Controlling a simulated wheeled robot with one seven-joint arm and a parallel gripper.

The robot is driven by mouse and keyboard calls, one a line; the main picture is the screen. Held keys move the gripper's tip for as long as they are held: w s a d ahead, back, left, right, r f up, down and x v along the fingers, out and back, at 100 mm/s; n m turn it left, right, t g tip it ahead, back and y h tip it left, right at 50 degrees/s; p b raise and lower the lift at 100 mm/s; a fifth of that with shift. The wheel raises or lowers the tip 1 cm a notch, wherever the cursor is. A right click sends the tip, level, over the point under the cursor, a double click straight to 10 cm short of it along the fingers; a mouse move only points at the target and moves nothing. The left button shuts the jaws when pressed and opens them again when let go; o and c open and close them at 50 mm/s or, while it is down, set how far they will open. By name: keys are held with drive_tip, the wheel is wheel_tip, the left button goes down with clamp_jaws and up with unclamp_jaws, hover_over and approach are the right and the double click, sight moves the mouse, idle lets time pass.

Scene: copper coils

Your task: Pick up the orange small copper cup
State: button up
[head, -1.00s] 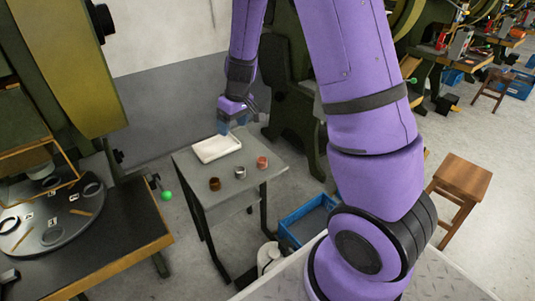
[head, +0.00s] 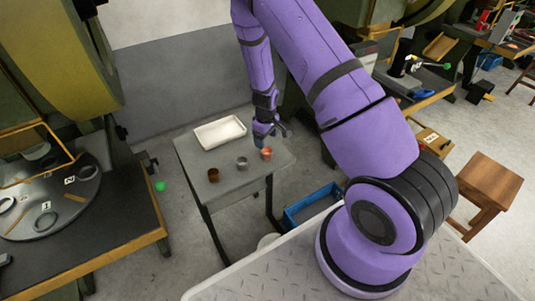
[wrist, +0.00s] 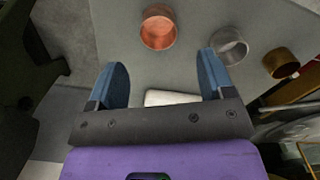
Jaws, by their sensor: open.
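The orange copper cup (head: 266,153) stands on the small grey table (head: 228,172), the rightmost of three small cups in the head view. In the wrist view the copper cup (wrist: 158,30) lies ahead of my gripper, near the midline between the fingers and beyond their tips. My gripper (wrist: 162,68) is open with blue fingers apart and nothing between them. In the head view my gripper (head: 268,138) is just behind and above the copper cup; its fingertips are hard to make out.
A silver cup (head: 242,162) and a brown cup (head: 213,175) stand in a row left of the copper cup. A white tray (head: 220,132) lies at the table's back. A blue crate (head: 312,205) is on the floor beside the table.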

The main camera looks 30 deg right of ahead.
sight(267, 150)
drive_tip(key=shift+s+d+f, duration=0.1)
drive_tip(key=shift+f, duration=3.25)
drive_tip(key=c, duration=1)
